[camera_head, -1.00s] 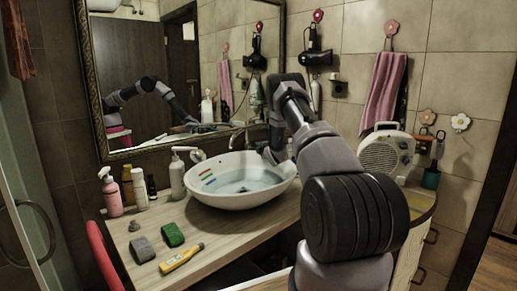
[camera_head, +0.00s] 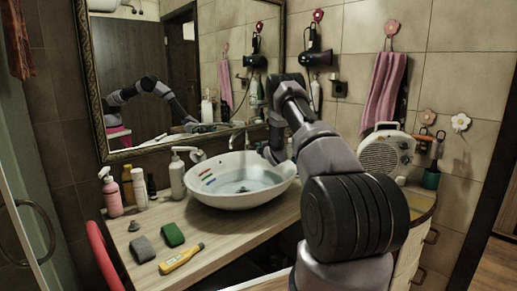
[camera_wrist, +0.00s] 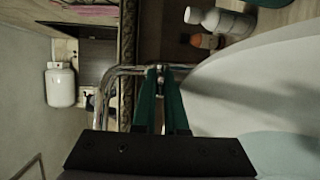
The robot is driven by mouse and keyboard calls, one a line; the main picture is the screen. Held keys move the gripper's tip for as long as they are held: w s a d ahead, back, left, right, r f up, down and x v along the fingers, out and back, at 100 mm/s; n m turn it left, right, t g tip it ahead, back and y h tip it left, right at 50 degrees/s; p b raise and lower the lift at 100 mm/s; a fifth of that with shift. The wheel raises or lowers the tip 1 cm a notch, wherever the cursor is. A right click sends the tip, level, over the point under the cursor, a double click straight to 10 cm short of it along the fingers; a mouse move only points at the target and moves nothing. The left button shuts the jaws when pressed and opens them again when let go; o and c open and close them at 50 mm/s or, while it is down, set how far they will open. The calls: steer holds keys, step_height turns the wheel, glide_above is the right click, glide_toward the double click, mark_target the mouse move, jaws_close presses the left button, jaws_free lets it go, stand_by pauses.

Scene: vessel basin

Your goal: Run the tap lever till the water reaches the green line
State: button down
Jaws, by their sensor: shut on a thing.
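The white basin (camera_head: 228,199) stands on the wooden counter with clear water (camera_head: 250,183) in it. Short coloured lines (camera_head: 207,177), a green one among them, mark its inner left wall; they are small, and the water surface lies close to the lowest. The chrome tap (camera_head: 237,137) rises behind the basin, and its pipe shows in the wrist view (camera_wrist: 122,70). My gripper (camera_wrist: 161,72) has its green fingers closed around the small tap lever (camera_wrist: 161,80). In the head view my arm hides the fingertips and lever.
A beige radio-like box (camera_head: 385,154) stands right. The mirror (camera_head: 185,70) hangs close behind.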

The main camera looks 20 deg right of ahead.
stand_by(0.8)
steer(key=shift+w+a+r+g, duration=0.1)
steer(key=shift+a+r+g, duration=0.05)
steer(key=shift+r+g, duration=0.45)
steer(key=shift+g, duration=0.2)
steer(key=c, duration=1.2)
jaws_free()
steer(key=shift+c, duration=0.2)
steer(key=v, duration=1)
steer(key=shift+s, duration=0.35)
steer(key=shift+r, duration=0.15)
